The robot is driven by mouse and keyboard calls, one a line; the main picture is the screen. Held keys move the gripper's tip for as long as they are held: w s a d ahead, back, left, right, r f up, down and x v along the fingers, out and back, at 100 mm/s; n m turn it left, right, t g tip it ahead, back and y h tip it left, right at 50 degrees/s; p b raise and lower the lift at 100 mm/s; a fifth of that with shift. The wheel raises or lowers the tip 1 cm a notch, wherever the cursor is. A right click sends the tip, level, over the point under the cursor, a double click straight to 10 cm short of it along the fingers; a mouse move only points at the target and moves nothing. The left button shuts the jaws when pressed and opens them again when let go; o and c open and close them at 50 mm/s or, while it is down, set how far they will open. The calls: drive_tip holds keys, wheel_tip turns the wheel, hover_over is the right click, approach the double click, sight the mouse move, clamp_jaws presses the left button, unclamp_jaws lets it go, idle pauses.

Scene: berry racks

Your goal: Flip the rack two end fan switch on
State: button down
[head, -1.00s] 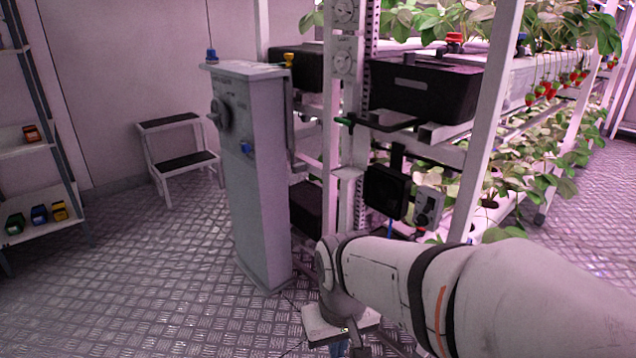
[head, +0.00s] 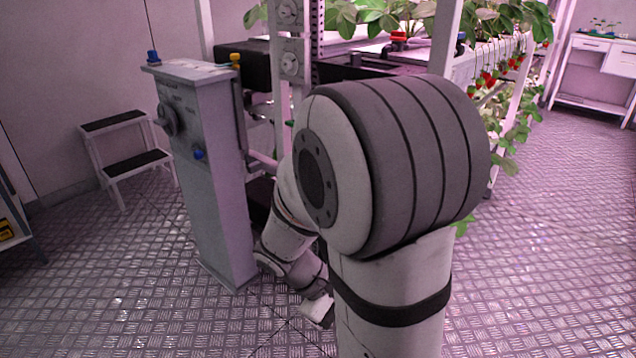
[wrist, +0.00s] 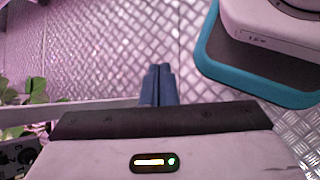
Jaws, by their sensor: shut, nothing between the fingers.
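My gripper (wrist: 158,86) shows in the wrist view with its two dark blue fingers together and nothing between them. It hangs over the bare metal floor. A small grey control box (wrist: 18,155) with round dark parts is at the lower left edge of the wrist view, apart from the fingers and partly cut off. I cannot tell its switch position. In the head view my arm covers the lower end of the berry rack (head: 446,38), hiding the fan and switch area there. My fingers are not visible in the head view.
A grey pedestal (head: 210,200) with a dark knob and blue button stands left of my arm, close to it. A step stool (head: 128,158) is behind it. Leaves (wrist: 36,85) show near the gripper's left. Open floor (head: 550,240) lies at right.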

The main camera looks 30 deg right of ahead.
drive_tip(key=w+d+r+n+t+h+p, duration=0.2)
drive_tip(key=w+d+r+n+h+p, duration=0.4)
drive_tip(key=w+d+n+h+p, duration=0.3)
drive_tip(key=w+f+n+t+h+p, duration=0.2)
drive_tip(key=w+f+n+t+p, duration=0.2)
drive_tip(key=w+n+t, duration=0.4)
drive_tip(key=f+n+t, duration=0.1)
drive_tip(key=t, duration=0.2)
drive_tip(key=shift+d+n, duration=0.25)
drive_tip(key=shift+n, duration=0.15)
drive_tip(key=shift+f, duration=0.1)
drive_tip(key=x, duration=1)
drive_tip(key=shift+b, duration=0.3)
